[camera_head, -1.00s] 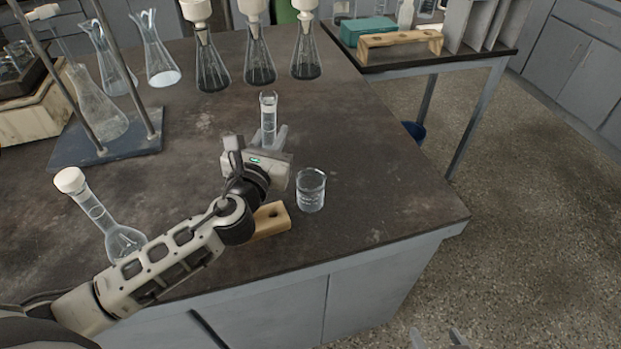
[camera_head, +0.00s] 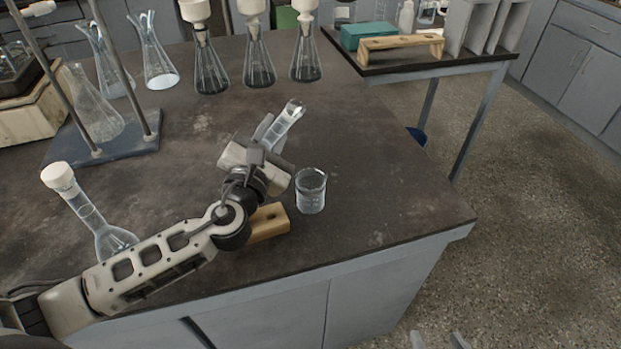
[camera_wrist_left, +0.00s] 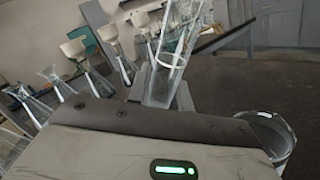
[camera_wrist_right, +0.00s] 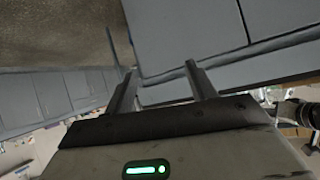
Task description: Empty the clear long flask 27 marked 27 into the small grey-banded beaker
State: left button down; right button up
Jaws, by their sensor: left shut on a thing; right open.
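My left gripper (camera_head: 272,134) is shut on a clear, narrow, straight-sided vessel (camera_head: 289,117), taken here as flask 27. No number is readable on it. The vessel is raised above the bench and tilted, its mouth up and to the right. In the left wrist view it (camera_wrist_left: 172,62) stands up between the fingers, its lower part hidden. The small clear beaker (camera_head: 311,190) stands upright on the bench, to the right of and nearer than the gripper. It also shows in the left wrist view (camera_wrist_left: 276,140). My right gripper (camera_wrist_right: 162,78) is open and empty, beyond the bench's front edge.
A wooden block (camera_head: 270,222) with a hole sits left of the beaker. A white-capped flask (camera_head: 112,240) is partly behind my left forearm. A stand base (camera_head: 75,150) and several funnel-topped flasks (camera_head: 259,70) are farther back. The bench right of the beaker is clear.

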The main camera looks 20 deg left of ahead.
pick_arm(q)
jog(key=shift+r+m, duration=0.2)
jog(key=shift+m, duration=0.1)
jog(key=shift+f+b, duration=0.35)
jog(key=shift+b, duration=0.15)
jog(key=shift+a+f+m+t+h+b, duration=0.15)
jog(key=shift+m+b, duration=0.1)
jog(key=shift+m, duration=0.15)
jog(key=shift+a+m+t+h+b, duration=0.1)
jog(key=shift+m+t+h+b, duration=0.1)
jog(key=shift+m, duration=0.2)
jog(key=shift+w+a+r+m+h, duration=0.1)
jog(key=shift+a+r+m+h, duration=0.2)
jog(key=shift+m, duration=0.7)
jog(key=shift+r, duration=0.1)
pick_arm(e)
jog(key=shift+w+a+f, duration=0.1)
jog(key=shift+f, duration=0.35)
pick_arm(q)
jog(key=shift+a+r+m+b, duration=0.15)
jog(key=shift+m+b, duration=0.3)
jog(key=shift+m, duration=0.25)
pick_arm(e)
jog(key=shift+f, duration=0.25)
